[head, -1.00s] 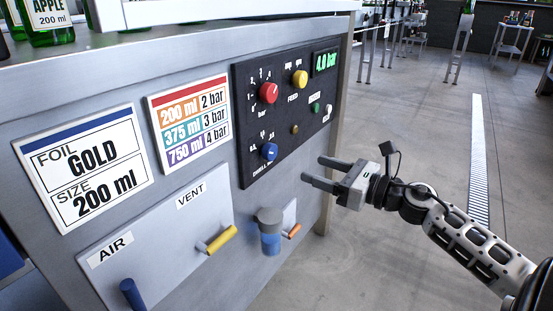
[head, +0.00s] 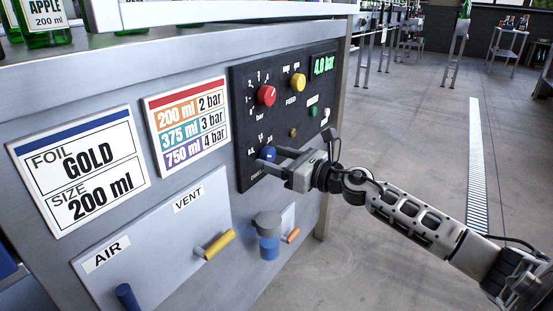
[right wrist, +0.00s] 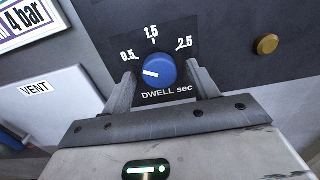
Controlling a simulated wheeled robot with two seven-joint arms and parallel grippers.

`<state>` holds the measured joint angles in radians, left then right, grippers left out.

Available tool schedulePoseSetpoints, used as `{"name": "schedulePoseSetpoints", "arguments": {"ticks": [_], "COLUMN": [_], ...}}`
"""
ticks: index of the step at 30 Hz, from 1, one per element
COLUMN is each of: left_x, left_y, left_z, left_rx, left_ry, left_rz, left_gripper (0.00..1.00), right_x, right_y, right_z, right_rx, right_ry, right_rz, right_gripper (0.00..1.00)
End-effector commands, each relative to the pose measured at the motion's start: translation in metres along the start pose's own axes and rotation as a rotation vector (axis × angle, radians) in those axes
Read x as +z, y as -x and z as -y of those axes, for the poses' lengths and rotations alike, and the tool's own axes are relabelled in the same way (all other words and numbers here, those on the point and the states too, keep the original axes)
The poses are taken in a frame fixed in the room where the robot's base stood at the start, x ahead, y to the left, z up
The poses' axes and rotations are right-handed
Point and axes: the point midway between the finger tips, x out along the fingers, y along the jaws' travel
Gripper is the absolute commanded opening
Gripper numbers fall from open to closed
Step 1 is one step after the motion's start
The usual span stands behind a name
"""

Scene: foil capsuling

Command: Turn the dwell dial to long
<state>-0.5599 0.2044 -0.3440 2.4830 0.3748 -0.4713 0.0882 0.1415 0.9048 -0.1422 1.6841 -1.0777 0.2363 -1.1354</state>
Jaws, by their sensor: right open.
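The blue dwell dial (head: 267,154) is low on the black control panel (head: 245,130). In the right wrist view the dial (right wrist: 160,70) sits above the words DWELL sec, with marks 0.5, 1.5 and 2.5 around it. Its white pointer faces left and slightly down, on the 0.5 side. My right gripper (head: 272,162) is open at the dial. In the right wrist view its fingers (right wrist: 162,88) stand on the left and right of the dial, with gaps visible. My left gripper is not in view.
A red dial (head: 266,95) and a yellow knob (head: 298,82) sit higher on the panel, under a green 4.0 bar display (head: 324,65). A brass button (right wrist: 267,44) is right of the dwell dial. Yellow (head: 219,244) and orange (head: 293,235) handles stick out below.

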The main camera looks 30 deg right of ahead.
Motion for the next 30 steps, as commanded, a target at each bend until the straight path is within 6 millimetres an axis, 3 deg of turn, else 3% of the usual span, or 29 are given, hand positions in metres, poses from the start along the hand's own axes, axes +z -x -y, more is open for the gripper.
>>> {"name": "schedulePoseSetpoints", "arguments": {"ticks": [2, 7, 20, 30], "left_x": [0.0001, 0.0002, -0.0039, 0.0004], "left_y": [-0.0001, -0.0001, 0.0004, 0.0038], "left_z": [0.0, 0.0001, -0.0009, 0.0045], "left_rx": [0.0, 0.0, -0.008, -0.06], "left_ry": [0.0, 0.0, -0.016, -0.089], "left_rz": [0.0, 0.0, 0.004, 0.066], "left_gripper": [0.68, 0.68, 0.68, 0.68], "right_x": [0.0, 0.0001, 0.0016, 0.0038], "right_y": [0.0001, 0.0002, 0.0003, 0.0004], "right_z": [0.0, 0.0, -0.0001, -0.0006], "right_rx": [0.0, 0.0, 0.0, 0.0], "right_ry": [0.0, 0.0, -0.065, -0.321], "right_rz": [0.0, 0.0, 0.001, 0.0], "right_gripper": [0.59, 0.15, 0.15, 0.15]}}
